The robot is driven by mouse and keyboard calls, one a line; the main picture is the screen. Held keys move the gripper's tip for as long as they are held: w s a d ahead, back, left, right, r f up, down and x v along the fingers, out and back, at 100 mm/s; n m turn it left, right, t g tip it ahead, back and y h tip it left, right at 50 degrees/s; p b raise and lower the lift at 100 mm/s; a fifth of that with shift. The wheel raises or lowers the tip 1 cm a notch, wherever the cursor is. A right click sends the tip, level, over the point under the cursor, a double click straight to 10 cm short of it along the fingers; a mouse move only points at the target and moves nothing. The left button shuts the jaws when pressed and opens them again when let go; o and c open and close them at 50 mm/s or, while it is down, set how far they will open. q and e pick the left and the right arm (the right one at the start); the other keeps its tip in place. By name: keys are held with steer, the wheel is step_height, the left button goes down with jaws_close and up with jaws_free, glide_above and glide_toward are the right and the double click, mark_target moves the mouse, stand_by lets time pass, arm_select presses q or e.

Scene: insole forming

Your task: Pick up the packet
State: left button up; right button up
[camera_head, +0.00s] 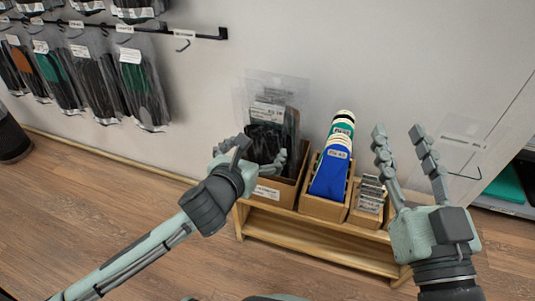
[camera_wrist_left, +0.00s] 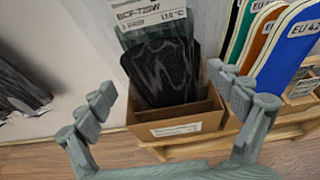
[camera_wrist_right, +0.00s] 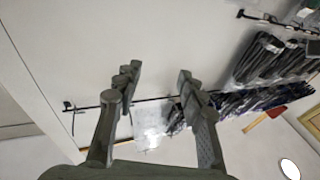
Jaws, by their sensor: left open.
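A clear packet with a white label and dark contents (camera_wrist_left: 160,72) stands upright in a cardboard box (camera_wrist_left: 180,122) in the left wrist view. In the head view the packets in that box (camera_head: 268,112) are partly hidden by my left gripper (camera_head: 260,153). That gripper is open, with its fingers in front of the box and spread to either side of the packet. I see no contact with the packet. My right gripper (camera_head: 398,130) is open and empty, raised at the right with fingers pointing up. It also shows in the right wrist view (camera_wrist_right: 158,72).
The box stands on a low wooden rack (camera_head: 318,248). Beside it are a box of coloured insoles (camera_head: 331,165) and a smaller box (camera_head: 368,200). Packets (camera_head: 140,90) hang from a wall rail at the left. The wall is close behind the rack.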

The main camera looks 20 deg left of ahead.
mark_target(264, 140)
arm_select(q)
steer(key=b+x, duration=0.1)
steer(key=x, duration=0.4)
steer(key=shift+s+f, duration=0.1)
steer(key=shift+f, duration=0.05)
arm_select(e)
steer(key=r+t, duration=0.1)
steer(key=s+r+t, duration=0.1)
steer(key=r+t, duration=0.1)
steer(key=r, duration=0.1)
steer(key=shift+s+r+y, duration=0.1)
steer(key=shift+s+y, duration=0.15)
steer(key=shift+y, duration=0.15)
arm_select(q)
steer(key=shift+c, duration=0.2)
steer(key=c, duration=1.6)
steer(key=shift+c, duration=0.2)
